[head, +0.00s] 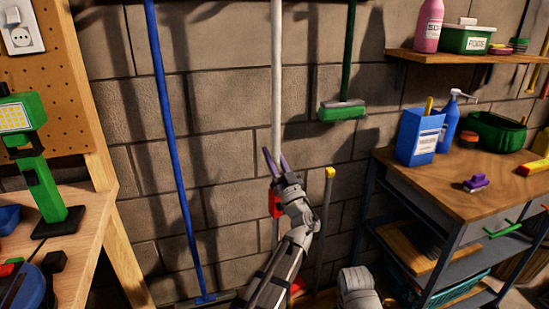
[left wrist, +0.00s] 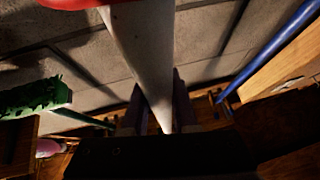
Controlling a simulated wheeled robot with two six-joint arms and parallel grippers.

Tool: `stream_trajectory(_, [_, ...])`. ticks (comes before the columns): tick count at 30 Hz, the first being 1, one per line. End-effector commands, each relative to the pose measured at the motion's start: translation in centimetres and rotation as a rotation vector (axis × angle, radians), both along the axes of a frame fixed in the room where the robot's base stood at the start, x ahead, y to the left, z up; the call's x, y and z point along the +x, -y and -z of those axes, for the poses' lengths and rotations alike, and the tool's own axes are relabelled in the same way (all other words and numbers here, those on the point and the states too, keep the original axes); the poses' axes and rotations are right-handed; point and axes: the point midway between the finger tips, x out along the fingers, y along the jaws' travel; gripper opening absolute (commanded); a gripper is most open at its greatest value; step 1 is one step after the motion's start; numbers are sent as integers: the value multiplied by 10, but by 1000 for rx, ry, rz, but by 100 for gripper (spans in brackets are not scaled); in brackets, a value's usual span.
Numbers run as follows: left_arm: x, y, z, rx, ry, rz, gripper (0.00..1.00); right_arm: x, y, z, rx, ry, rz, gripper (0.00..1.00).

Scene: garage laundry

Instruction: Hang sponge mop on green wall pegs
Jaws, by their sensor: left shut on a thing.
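The sponge mop's white handle (head: 277,80) stands nearly upright along the block wall, with its top beyond the upper edge of the head view. A red part (head: 275,203) shows low on it, beside my gripper. My left gripper (head: 274,160) is closed around the handle just above this red part. In the left wrist view the white handle (left wrist: 140,50) runs between the two fingers, with a red edge (left wrist: 80,3) near the camera. The mop's lower end is mostly hidden by my arm. My right gripper is out of view.
A blue pole (head: 170,130) leans at left, and a green broom (head: 342,110) hangs at right. A yellow-topped pole (head: 326,215) stands close right of my gripper. A workbench (head: 90,190) stands left; a wooden-topped cart (head: 470,200) stands right, below a shelf (head: 450,56).

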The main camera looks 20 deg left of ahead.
Motion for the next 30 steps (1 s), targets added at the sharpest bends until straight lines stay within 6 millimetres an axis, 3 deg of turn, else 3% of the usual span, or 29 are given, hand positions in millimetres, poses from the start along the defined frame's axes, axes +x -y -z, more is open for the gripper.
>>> stream_trajectory(30, [55, -37, 6, 1, 1, -1, 0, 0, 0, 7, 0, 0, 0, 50])
